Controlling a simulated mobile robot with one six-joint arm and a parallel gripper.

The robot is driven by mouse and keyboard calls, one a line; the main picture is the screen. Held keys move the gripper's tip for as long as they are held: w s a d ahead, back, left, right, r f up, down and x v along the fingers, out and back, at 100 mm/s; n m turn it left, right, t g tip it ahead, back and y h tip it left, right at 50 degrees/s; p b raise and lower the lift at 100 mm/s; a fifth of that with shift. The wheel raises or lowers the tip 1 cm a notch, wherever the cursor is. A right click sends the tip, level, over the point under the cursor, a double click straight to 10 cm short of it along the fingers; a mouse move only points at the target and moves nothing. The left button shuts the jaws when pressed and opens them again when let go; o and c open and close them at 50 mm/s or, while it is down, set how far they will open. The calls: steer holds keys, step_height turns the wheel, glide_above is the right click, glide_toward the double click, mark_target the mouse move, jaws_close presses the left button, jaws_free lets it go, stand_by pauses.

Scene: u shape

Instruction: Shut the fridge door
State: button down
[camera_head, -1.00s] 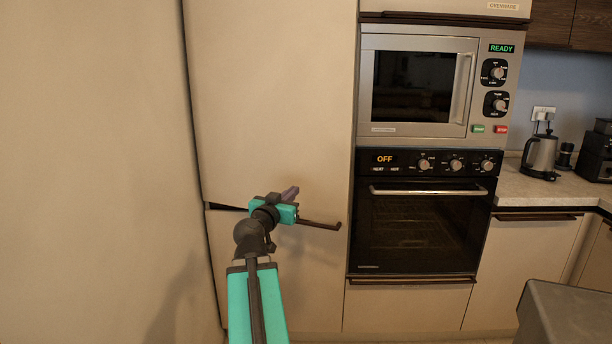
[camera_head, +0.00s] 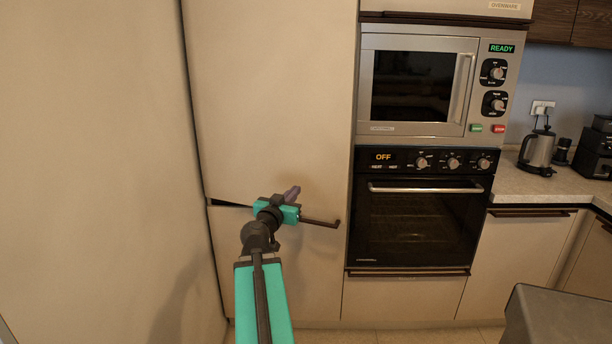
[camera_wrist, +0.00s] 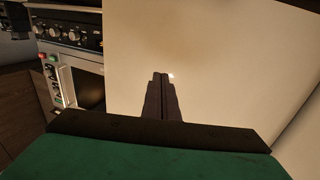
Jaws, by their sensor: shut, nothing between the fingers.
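The fridge is behind the tall cream panels left of the oven. Its upper door panel (camera_head: 270,95) looks about flush with the oven column; I cannot tell whether a small gap is left. In the wrist view the shut fingers (camera_wrist: 162,78) point at the plain cream panel (camera_wrist: 205,50). Whether they touch it is unclear.
A microwave (camera_head: 420,85) and an oven (camera_head: 415,220) stand right of the fridge. A kettle (camera_head: 537,152) is on the counter (camera_head: 530,188). A grey surface (camera_head: 565,318) juts in at the lower right. A cream wall or panel (camera_head: 90,140) fills the left.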

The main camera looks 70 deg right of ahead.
mark_target(309, 176)
steer(key=shift+w+d+p, duration=0.2)
steer(key=shift+d+p, duration=2.5)
steer(key=shift+d, duration=2.65)
steer(key=shift+w, duration=0.1)
